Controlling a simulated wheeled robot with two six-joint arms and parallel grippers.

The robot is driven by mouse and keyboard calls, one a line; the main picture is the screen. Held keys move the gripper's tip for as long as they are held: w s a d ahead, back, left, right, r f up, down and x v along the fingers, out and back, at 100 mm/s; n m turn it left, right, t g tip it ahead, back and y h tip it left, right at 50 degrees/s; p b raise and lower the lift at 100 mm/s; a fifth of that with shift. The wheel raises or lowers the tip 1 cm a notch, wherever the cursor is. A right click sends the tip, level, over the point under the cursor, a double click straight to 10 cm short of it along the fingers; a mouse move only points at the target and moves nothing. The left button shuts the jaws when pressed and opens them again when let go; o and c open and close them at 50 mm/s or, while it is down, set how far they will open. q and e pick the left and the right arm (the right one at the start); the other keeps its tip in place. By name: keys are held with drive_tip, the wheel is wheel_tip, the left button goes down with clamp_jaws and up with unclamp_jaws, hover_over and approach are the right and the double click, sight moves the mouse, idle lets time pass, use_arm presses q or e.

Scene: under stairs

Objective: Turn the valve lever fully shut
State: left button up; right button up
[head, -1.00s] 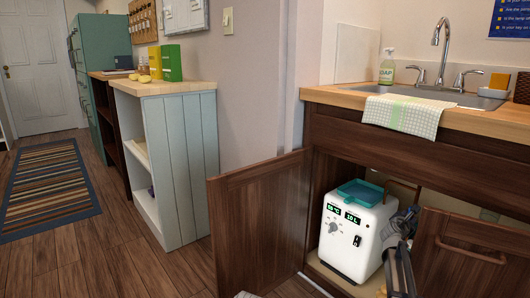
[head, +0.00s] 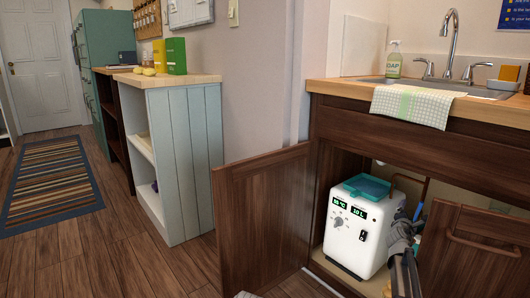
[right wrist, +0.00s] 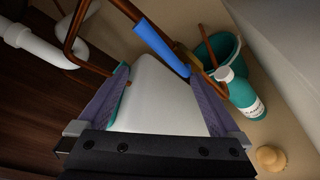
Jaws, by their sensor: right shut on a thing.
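The valve lever is a blue handle (right wrist: 160,47) in the right wrist view, on a brass valve beside copper pipe (right wrist: 135,12). It slants roughly along the nearby pipe. In the head view a bit of the blue lever (head: 417,212) shows behind the white machine. The white machine (head: 352,228) has a teal top and stands upright at the cabinet opening. My right gripper (right wrist: 160,85) is shut on it, with fingers wide apart on its two sides. The lever lies beyond the machine, apart from the fingers. My left gripper is not in view.
The open left cabinet door (head: 264,222) and right door (head: 470,255) flank the opening. Behind the machine are a white drain pipe (right wrist: 35,45), a teal bucket (right wrist: 232,48) and a teal bottle (right wrist: 245,97). Wood floor (head: 110,265) to the left is clear.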

drive_tip(key=shift+o, duration=1.2)
drive_tip(key=s+d, duration=0.3)
drive_tip(key=shift+s+d, duration=0.1)
drive_tip(key=shift+d, duration=0.3)
drive_tip(key=a, duration=1)
drive_tip(key=shift+m+g+h, duration=0.3)
drive_tip(key=shift+f, duration=0.1)
drive_tip(key=shift+s+d, duration=0.2)
drive_tip(key=shift+d, duration=1.05)
drive_tip(key=shift+s+d, duration=0.2)
drive_tip(key=shift+d, duration=1)
